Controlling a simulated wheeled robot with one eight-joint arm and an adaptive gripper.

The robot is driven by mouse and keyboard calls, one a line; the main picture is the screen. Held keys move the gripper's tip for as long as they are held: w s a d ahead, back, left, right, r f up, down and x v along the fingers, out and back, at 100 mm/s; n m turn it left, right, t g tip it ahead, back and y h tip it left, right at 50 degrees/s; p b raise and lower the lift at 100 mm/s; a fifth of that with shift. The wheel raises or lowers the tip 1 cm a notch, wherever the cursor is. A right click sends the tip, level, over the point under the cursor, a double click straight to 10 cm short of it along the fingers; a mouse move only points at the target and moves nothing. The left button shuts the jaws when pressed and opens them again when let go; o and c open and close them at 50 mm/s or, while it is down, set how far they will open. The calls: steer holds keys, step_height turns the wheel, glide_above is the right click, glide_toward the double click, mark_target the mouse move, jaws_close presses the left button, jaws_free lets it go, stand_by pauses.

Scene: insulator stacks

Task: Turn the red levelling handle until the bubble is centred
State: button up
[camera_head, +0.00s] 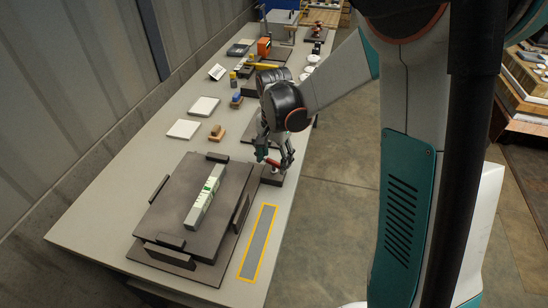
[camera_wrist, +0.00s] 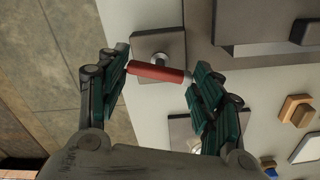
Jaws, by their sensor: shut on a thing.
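The red levelling handle (camera_wrist: 158,71) lies across the space between the two fingers of my gripper (camera_wrist: 160,80) in the wrist view. The fingers are shut on it, one at each end. Behind it is a round metal post on a square dark base (camera_wrist: 147,41). In the head view my gripper (camera_head: 274,160) is at the right table edge, with the red handle (camera_head: 272,162) partly hidden by the fingers. A long grey spirit level (camera_head: 199,207) with a green vial (camera_head: 210,185) lies on the dark plate (camera_head: 165,220). The bubble is too small to make out.
A yellow-framed grey strip (camera_head: 258,243) lies right of the plate. White tiles (camera_head: 184,129) and small blocks (camera_head: 217,132) lie further up the table (camera_head: 150,148). A corrugated wall (camera_head: 60,90) bounds the left; open floor (camera_head: 335,200) is on the right.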

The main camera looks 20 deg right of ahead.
steer(key=shift+n, duration=0.4)
steer(key=n, duration=0.3)
steer(key=shift+n, duration=0.3)
steer(key=n, duration=0.3)
steer(key=shift+n+p, duration=0.3)
steer(key=shift+n, duration=0.1)
steer(key=n, duration=0.8)
steer(key=shift+n, duration=0.4)
steer(key=o, duration=1.1)
steer(key=shift+c, duration=0.2)
